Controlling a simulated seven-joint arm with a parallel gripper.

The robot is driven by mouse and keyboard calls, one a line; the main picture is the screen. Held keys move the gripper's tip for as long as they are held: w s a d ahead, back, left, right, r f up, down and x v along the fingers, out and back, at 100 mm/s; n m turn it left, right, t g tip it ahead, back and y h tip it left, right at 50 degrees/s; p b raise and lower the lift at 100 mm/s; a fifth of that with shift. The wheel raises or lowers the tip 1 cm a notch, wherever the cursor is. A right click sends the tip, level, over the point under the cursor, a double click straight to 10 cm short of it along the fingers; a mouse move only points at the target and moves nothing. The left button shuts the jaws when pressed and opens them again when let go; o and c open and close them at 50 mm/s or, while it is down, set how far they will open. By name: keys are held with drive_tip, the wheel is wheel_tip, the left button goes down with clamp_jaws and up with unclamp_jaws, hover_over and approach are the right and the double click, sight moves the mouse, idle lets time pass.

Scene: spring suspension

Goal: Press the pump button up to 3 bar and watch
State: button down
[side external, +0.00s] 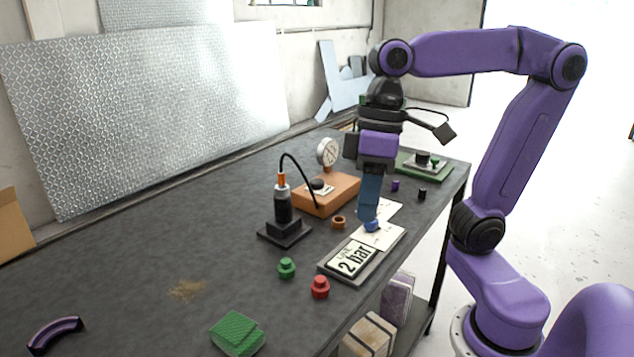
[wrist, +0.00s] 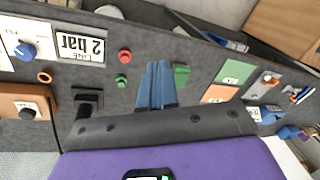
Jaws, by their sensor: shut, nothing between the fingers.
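The orange block (side external: 326,198) carries a round gauge (side external: 328,153) and a black round button (side external: 318,185). The gauge needle is too small to read. A black cylinder (side external: 282,208) stands on a square base, joined to the block by a black hose. The display (side external: 352,258) reads "2 bar"; it also shows upside down in the wrist view (wrist: 80,46). My gripper (side external: 371,222) is shut and empty, pointing down. In the side view its tips overlap the blue knob (side external: 373,226); the wrist view shows that knob (wrist: 25,51) well left of the fingers (wrist: 158,68).
A green piece (side external: 286,268), a red piece (side external: 320,287) and an orange ring (side external: 338,222) are on the dark table. A green block (side external: 237,334) and a purple curved part (side external: 56,333) are near the front. The left table area is mostly clear.

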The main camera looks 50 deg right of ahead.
drive_tip(key=w+d+m+t+y, duration=0.1)
drive_tip(key=w+m+t+y, duration=0.1)
drive_tip(key=w+m, duration=0.85)
drive_tip(key=m+t+h, duration=0.2)
drive_tip(key=m+t, duration=0.5)
drive_tip(key=m, duration=1.3)
hover_over(320, 182)
wheel_tip(320, 182, down, 4)
drive_tip(key=shift+d+f+n+h, duration=0.1)
drive_tip(key=shift+f+n+h, duration=0.2)
drive_tip(key=shift+f, duration=0.25)
drive_tip(key=shift+f, duration=4.4)
drive_tip(key=shift+f, duration=0.1)
